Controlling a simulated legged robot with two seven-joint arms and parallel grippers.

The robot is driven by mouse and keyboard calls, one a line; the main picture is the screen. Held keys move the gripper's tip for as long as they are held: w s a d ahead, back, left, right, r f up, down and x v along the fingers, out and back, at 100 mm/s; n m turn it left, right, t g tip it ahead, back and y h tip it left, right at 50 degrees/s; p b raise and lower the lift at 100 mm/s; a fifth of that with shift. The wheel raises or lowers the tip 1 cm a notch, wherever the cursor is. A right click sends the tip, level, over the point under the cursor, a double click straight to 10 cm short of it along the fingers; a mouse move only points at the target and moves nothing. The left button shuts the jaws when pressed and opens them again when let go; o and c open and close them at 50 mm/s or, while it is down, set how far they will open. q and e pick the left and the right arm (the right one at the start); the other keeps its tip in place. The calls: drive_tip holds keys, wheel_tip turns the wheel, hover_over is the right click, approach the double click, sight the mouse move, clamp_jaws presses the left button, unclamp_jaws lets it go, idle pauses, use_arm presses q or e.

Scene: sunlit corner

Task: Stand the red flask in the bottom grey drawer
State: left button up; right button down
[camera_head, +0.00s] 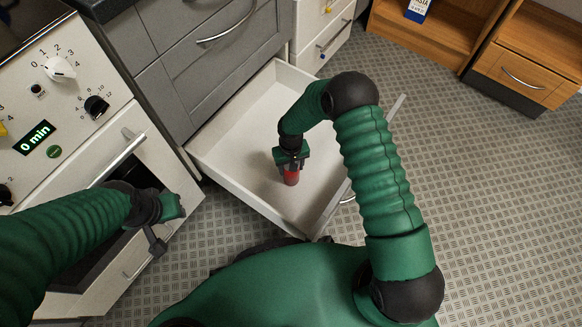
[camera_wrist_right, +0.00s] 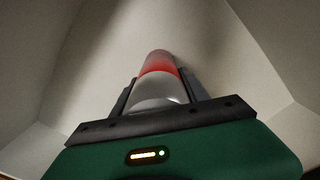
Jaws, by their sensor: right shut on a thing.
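The red flask (camera_head: 291,178) is inside the open bottom grey drawer (camera_head: 225,165), towards the drawer's front half. My right gripper (camera_head: 290,166) reaches down into the drawer from above and is shut on the flask. In the right wrist view the flask (camera_wrist_right: 160,66) shows a red band and a silver-grey part between the fingers (camera_wrist_right: 157,94). The flask looks about upright. I cannot tell whether its base touches the drawer floor. My left gripper (camera_head: 170,207) is in front of the oven, away from the drawer; its finger opening is not clear.
The drawer's pale floor around the flask is bare. An oven (camera_head: 85,165) with knobs and a handle stands at the left. Grey closed drawers (camera_head: 215,60) are above the open one. Wooden shelves (camera_head: 445,40) stand at the back right. The patterned floor (camera_head: 480,200) at the right is clear.

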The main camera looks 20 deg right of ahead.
drive_tip(key=shift+f, duration=0.1)
drive_tip(key=c, duration=0.6)
unclamp_jaws()
wheel_tip(320, 180, up, 11)
drive_tip(key=p, duration=0.5)
drive_tip(key=r, duration=0.4)
drive_tip(key=shift+s+d+p, duration=0.25)
drive_tip(key=shift+d+p, duration=0.1)
drive_tip(key=s+d+r+t, duration=0.1)
drive_tip(key=s+r, duration=0.4)
drive_tip(key=s+d+r, duration=0.2)
drive_tip(key=s+r, duration=0.3)
drive_tip(key=s+d+r+t, duration=0.1)
drive_tip(key=s+r, duration=0.4)
drive_tip(key=r, duration=0.1)
drive_tip(key=shift+s+d+t, duration=0.1)
drive_tip(key=shift+d+t, duration=0.2)
